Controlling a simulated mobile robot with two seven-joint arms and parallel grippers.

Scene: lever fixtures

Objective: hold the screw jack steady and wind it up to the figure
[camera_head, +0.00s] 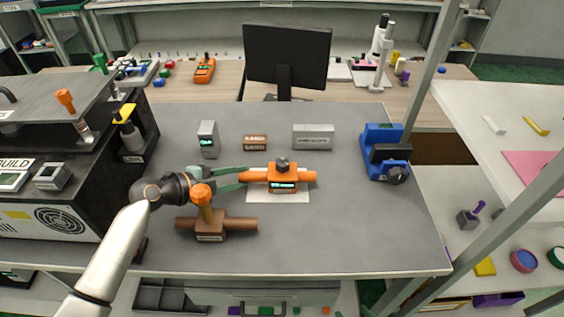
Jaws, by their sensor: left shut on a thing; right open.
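The orange block with a dark knob on top and a lit green display, which looks like the screw jack (283,178), stands on a white sheet (292,198) on the grey bench. Orange bars stick out from its left and right sides. My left gripper (243,178), with green fingers, reaches in from the left and is shut on the left bar of the jack. The knob (283,163) is free, with nothing touching it. The display's figure is too small to read surely. My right gripper is not in view.
A brown block (211,230) with side bars and an orange lever stands below my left wrist. Behind are a grey display block (208,140), a brown labelled block (255,143) and a grey box (313,137). A blue device (386,152) stands right. The bench's front right is clear.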

